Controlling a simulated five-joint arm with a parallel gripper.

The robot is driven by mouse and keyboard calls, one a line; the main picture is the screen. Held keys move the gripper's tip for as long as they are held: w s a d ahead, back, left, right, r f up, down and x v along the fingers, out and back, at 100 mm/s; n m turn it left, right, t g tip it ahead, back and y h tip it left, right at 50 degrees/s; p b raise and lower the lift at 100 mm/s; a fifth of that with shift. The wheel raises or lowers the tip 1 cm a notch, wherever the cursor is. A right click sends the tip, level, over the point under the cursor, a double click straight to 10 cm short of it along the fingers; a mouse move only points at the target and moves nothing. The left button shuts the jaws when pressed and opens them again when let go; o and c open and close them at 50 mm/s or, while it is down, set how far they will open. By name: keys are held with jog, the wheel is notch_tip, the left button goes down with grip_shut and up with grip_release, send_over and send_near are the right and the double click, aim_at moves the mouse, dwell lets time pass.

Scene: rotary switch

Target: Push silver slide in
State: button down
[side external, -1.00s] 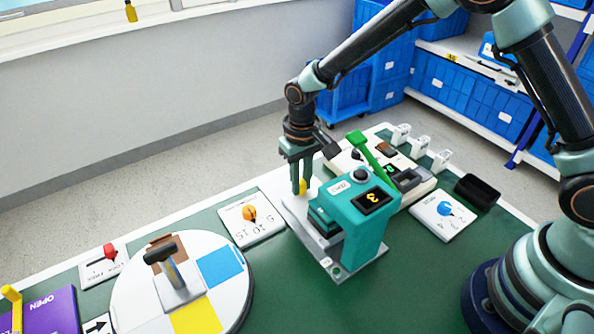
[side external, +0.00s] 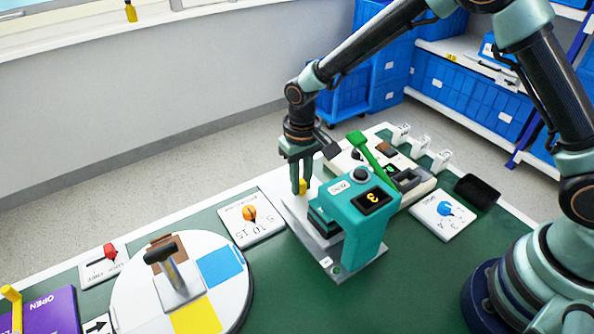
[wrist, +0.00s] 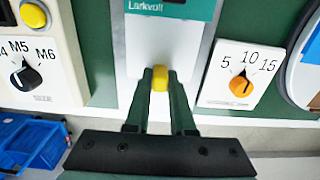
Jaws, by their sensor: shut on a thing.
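The silver slide (wrist: 135,72) is a flat grey plate under the teal device (side external: 352,228), and it also shows in the side view (side external: 295,207). A yellow knob (wrist: 159,79) stands on the slide near its outer end. My gripper (wrist: 160,76) is shut on the yellow knob, with a finger on each side of it. In the side view my gripper (side external: 300,188) points straight down and partly hides the knob (side external: 304,187). The teal device has a dark display showing a yellow 3.
An orange dial (side external: 249,213) on a white plate lies left of the slide. A white turntable (side external: 127,300) with a dark T-handle is further left. A cream panel with a green lever (side external: 372,155) stands close on the right. A blue dial (side external: 444,208) lies at the right.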

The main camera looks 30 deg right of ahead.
dwell(0.3)
jog(key=shift+s, duration=1.75)
jog(key=c, duration=0.8)
grip_release()
jog(key=shift+o, duration=0.2)
jog(key=shift+w+r, duration=0.1)
jog(key=shift+r, duration=0.4)
notch_tip(320, 180, up, 11)
